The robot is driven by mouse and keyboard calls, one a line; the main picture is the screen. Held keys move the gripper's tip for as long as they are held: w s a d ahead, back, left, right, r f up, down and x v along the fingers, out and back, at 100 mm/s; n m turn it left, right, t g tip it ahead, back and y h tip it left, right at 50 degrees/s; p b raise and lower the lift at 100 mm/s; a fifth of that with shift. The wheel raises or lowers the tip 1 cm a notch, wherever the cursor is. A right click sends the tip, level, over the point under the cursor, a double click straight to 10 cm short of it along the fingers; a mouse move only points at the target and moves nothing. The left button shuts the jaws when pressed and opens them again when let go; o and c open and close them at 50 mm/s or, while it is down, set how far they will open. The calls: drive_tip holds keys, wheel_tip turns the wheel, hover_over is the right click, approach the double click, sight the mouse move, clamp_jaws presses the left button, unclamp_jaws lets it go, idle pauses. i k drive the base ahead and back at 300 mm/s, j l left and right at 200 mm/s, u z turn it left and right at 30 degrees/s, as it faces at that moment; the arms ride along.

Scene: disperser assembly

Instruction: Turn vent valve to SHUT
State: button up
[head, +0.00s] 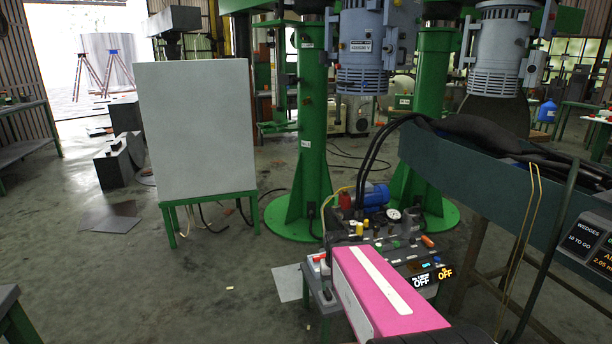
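A bench-top pump unit (385,243) stands low in the middle right, with a blue motor (375,194), hoses and several small fittings. A round white pressure gauge (394,214) sits on it. An orange handle (427,241) is at its right side, and yellow fittings (360,227) are at its left. I cannot tell which fitting is the vent valve or how it is set. My gripper is not in view.
A pink block with a white stripe (385,285) hides the unit's lower front; I cannot tell whether it is mine. A blank board (196,130) and green columns (312,120) stand behind. The left floor is mostly clear.

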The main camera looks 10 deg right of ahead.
sight(427, 242)
drive_tip(key=l+z, duration=0.85)
drive_tip(key=k+l, duration=0.05)
drive_tip(key=l, duration=0.05)
